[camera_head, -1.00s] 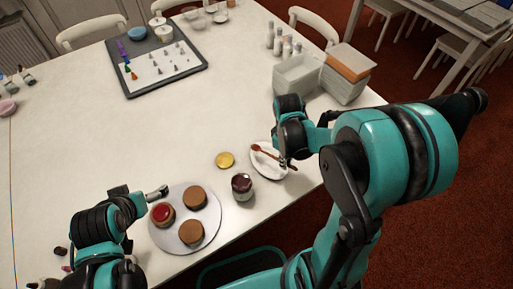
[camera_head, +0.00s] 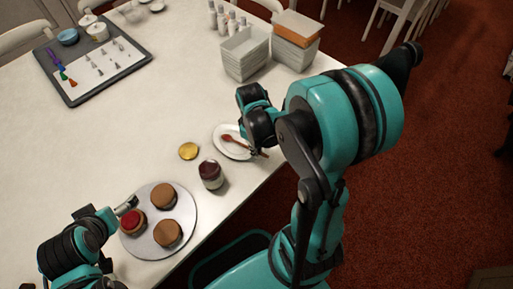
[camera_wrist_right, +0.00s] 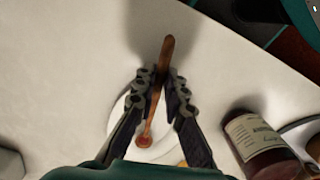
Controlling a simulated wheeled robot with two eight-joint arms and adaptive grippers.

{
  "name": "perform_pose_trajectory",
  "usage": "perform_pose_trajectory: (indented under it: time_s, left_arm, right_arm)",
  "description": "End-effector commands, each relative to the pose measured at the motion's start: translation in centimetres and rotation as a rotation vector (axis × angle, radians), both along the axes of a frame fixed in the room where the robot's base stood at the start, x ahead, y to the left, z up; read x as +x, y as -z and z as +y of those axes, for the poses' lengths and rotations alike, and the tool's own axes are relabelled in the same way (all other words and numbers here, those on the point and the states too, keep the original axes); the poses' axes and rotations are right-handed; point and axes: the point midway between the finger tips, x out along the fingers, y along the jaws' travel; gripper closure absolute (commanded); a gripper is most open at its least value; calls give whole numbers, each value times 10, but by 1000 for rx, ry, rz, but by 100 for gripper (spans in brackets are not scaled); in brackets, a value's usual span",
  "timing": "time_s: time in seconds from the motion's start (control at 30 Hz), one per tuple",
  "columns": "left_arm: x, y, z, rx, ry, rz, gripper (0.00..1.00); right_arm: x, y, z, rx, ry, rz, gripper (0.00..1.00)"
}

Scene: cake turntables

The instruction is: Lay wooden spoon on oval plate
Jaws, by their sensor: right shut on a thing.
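The wooden spoon (camera_head: 228,138) is brown, with a reddish bowl over the white oval plate (camera_head: 222,150) near the table's right edge. My right gripper (camera_head: 256,150) is shut on the spoon's handle. In the right wrist view the spoon (camera_wrist_right: 167,50) runs between the two fingers of the gripper (camera_wrist_right: 162,82), its bowl end over the plate (camera_wrist_right: 117,112). I cannot tell whether the spoon touches the plate. My left gripper (camera_head: 128,205) is beside the round cake board, apart from the spoon; its finger opening is unclear.
A jar with dark red contents (camera_head: 211,174) stands close to the plate and shows in the wrist view (camera_wrist_right: 250,135). A yellow disc (camera_head: 188,151) lies nearby. The round board (camera_head: 152,250) holds three small cakes. White containers (camera_head: 245,55) stand behind. The table's middle is clear.

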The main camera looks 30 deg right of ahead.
Motion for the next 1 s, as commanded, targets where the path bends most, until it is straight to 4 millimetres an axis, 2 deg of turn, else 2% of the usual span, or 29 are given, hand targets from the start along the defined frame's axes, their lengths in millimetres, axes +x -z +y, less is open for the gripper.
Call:
perform_pose_trajectory:
  time_s: [0.13,0.17,0.2,0.23,0.53,0.67,0.77,1.0]
  left_arm:
    - [0,-1,0,0,0,0,0]
    - [0,-1,0,0,0,0,0]
    - [0,-1,0,0,0,0,0]
    - [0,-1,0,0,0,0,0]
    - [0,-1,0,0,0,0,0]
    - [0,-1,0,0,0,0,0]
    - [0,-1,0,0,0,0,0]
    - [0,-1,0,0,0,0,0]
  right_arm:
    - [0,-1,0,0,0,0,100]
    - [0,-1,0,0,0,0,81]
    - [0,-1,0,0,0,0,71]
    - [0,-1,0,0,0,0,65]
    - [0,-1,0,0,0,0,65]
    - [1,-9,0,0,-1,0,65]
    - [2,-24,1,0,-1,0,65]
    - [5,-72,2,0,-1,0,65]
